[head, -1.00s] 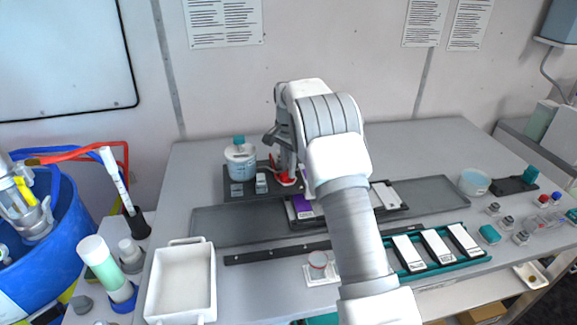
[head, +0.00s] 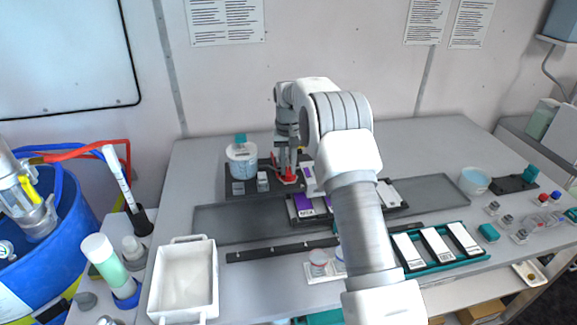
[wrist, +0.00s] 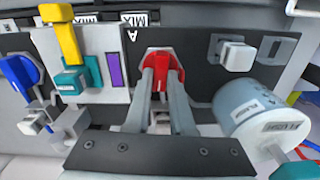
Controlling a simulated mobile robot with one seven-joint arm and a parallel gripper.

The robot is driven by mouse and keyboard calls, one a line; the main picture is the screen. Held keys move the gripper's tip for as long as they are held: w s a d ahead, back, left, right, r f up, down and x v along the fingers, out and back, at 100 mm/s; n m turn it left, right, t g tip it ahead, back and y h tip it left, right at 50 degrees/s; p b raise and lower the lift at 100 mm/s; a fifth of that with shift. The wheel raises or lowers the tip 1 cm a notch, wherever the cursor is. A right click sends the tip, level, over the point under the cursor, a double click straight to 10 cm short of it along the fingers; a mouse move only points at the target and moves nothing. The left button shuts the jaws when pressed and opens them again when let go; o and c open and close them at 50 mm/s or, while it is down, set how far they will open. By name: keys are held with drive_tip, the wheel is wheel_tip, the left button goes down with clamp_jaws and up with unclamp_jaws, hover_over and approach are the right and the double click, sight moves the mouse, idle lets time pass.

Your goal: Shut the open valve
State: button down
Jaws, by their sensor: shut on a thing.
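A red valve handle (wrist: 162,62) sits on a dark plate beside a label with the letter A. My gripper (wrist: 160,85) is shut on the red handle, with its fingers on either side of it in the wrist view. In the head view my gripper (head: 286,170) points down at the red handle (head: 285,179), which it partly hides. In the wrist view a yellow lever (wrist: 62,35) and a blue lever (wrist: 18,72) stand to the left. How far the red handle is turned cannot be told.
A white-lidded bottle (head: 242,163) stands close to the left of my gripper in the head view. A purple-marked card (head: 306,205) lies to the right. A white tray (head: 184,280) and a teal rack (head: 440,255) are nearer the front.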

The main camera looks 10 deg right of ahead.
sight(288, 170)
drive_tip(key=shift+n, duration=0.6)
drive_tip(key=c, duration=0.8)
unclamp_jaws()
drive_tip(key=shift+o, duration=0.2)
wheel_tip(288, 170, up, 18)
drive_tip(key=shift+f+p, duration=0.25)
drive_tip(key=shift+p, duration=0.15)
